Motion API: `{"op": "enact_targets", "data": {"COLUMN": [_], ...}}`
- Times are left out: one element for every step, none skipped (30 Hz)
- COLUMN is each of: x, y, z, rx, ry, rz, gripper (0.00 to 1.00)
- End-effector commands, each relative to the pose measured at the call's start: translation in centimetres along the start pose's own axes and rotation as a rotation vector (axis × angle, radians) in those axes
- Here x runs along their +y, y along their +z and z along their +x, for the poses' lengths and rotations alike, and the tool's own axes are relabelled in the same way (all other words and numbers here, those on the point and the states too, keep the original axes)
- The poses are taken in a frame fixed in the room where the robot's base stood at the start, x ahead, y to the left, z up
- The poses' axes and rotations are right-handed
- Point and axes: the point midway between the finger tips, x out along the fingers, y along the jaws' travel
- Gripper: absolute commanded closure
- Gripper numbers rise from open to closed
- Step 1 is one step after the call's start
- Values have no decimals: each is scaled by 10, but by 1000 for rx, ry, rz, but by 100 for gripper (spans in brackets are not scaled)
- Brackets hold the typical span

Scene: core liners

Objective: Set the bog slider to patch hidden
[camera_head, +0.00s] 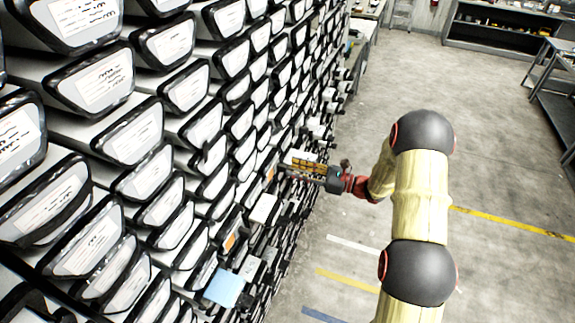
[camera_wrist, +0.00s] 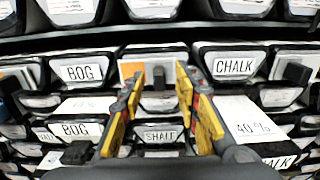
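A BOG label (camera_wrist: 83,72) is on a drawer front left of my gripper in the wrist view. A second BOG label (camera_wrist: 80,130) is lower, with a dark block (camera_wrist: 78,152) below it. A dark upright block (camera_wrist: 158,77) stands between my fingertips, beside an orange patch (camera_wrist: 131,70) on a pale panel. I cannot tell which block is the bog slider. My gripper (camera_wrist: 160,73) is open, its yellow fingers apart; contact with the block cannot be judged. In the head view my gripper (camera_head: 288,168) points left at the rack, its tips close to the fronts.
CHALK (camera_wrist: 234,66) is labelled to the right and SHALE (camera_wrist: 160,136) below. Another dark block (camera_wrist: 297,74) is at far right. The rack of drawers (camera_head: 130,160) fills the left of the head view. Open floor (camera_head: 490,150) lies right, with benches behind.

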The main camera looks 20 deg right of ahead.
Motion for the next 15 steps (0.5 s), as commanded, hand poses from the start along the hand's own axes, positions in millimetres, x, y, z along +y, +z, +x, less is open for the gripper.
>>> {"op": "enact_targets", "data": {"x": [1,1,1,1,1,0,0,0,0,1,1,1,1,0,0], "y": [1,1,1,1,1,1,1,1,0,0,0,0,0,0,0], "z": [9,13,18,21,24,28,30,32,33,34,35,36,36,36,36], "rx": [1,1,1,1,1,1,0,0,1,1,1,1,1,1,1], "ry": [3,2,2,3,3,2,1,1,1,1,1,1,1,1,1], "rz": [1,0,0,-1,-1,-1,-1,-1,-1,-1,-1,-1,-1,-1,-1], "gripper": [68,68,68,68,68,68,68,68,68,68,68,68,68,68,68]}}
